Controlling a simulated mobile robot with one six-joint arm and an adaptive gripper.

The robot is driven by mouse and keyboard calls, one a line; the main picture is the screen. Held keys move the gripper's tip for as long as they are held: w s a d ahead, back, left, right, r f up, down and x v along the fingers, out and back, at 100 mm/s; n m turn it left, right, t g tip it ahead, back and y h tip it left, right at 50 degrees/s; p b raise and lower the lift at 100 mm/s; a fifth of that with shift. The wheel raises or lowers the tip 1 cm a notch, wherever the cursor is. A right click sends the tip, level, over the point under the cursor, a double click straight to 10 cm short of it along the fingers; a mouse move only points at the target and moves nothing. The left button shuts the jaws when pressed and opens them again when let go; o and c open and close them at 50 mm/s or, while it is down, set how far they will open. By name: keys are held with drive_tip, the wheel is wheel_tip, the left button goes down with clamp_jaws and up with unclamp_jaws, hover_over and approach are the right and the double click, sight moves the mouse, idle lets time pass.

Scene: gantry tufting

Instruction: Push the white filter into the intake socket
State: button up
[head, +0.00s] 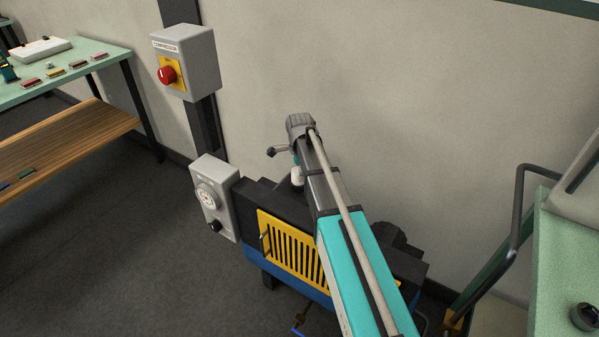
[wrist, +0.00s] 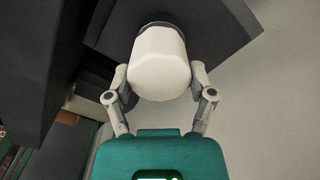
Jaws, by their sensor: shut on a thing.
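The white filter (wrist: 159,66) is a pale, faceted, rounded body in the wrist view. My gripper (wrist: 160,78) is shut on it, with one grey finger on each side. The filter's far end meets a dark round rim (wrist: 163,20) at a black block; I cannot tell whether this rim is the intake socket or part of the filter, nor how deep the filter sits. In the head view my arm covers much of the machine, and a small pale piece (head: 297,176) shows under my wrist, too small to tell as filter or finger. The socket is not clearly visible there.
The black and blue machine has a yellow grille (head: 284,245). Left of it stand a grey gauge box (head: 227,202) and a switch box (head: 197,70) with a red knob. A green-topped bench (head: 100,72) is at left. A dark handrail (head: 519,215) is at right. Floor at left is clear.

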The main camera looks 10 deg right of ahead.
drive_tip(key=shift+m, duration=1.5)
drive_tip(key=o, duration=1.1)
drive_tip(key=shift+n, duration=0.3)
